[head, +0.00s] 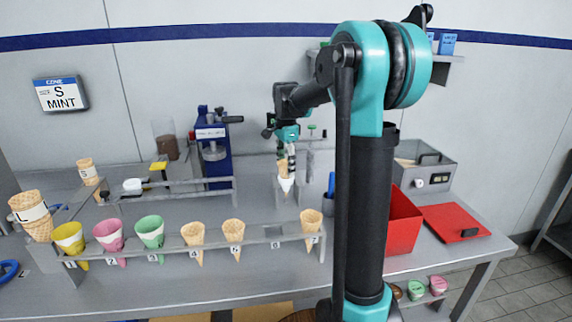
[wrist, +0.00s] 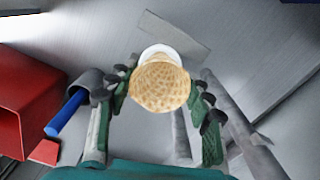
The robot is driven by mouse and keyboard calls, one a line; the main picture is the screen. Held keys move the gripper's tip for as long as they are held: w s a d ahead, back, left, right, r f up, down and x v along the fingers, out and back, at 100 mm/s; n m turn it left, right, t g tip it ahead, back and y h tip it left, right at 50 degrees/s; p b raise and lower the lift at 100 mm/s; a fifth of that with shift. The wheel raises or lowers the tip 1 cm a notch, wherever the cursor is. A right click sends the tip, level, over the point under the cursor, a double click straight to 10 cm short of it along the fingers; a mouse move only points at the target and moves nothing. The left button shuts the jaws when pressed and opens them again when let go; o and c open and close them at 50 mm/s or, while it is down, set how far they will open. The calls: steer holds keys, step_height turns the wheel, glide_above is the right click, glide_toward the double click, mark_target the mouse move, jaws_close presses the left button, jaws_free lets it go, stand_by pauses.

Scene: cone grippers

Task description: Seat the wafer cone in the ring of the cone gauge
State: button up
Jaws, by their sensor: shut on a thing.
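My gripper (head: 286,164) is shut on a wafer cone (head: 283,166), held mouth up above the counter behind the front rack. In the wrist view the cone (wrist: 160,88) sits between the two green-padded fingers (wrist: 162,97), its round mouth facing the camera. A white band (head: 286,184) shows around the cone's lower part, with the tip below it. A white rim (wrist: 160,52) shows behind the cone's mouth in the wrist view. I cannot tell whether this white part is a sleeve or the ring of the cone gauge. The cone's underside is hidden in the wrist view.
The front rack (head: 262,238) holds several coloured and wafer cones; slot 6 is empty. A red bin (head: 402,222) stands right of my arm. A blue machine (head: 212,150) stands behind. A wall sign (head: 60,93) reads "S MINT". A grey cup (wrist: 88,80) is left of the gripper.

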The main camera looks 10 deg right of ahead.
steer(key=o, duration=0.8)
steer(key=shift+o, duration=0.2)
step_height(320, 180, up, 12)
stand_by(0.7)
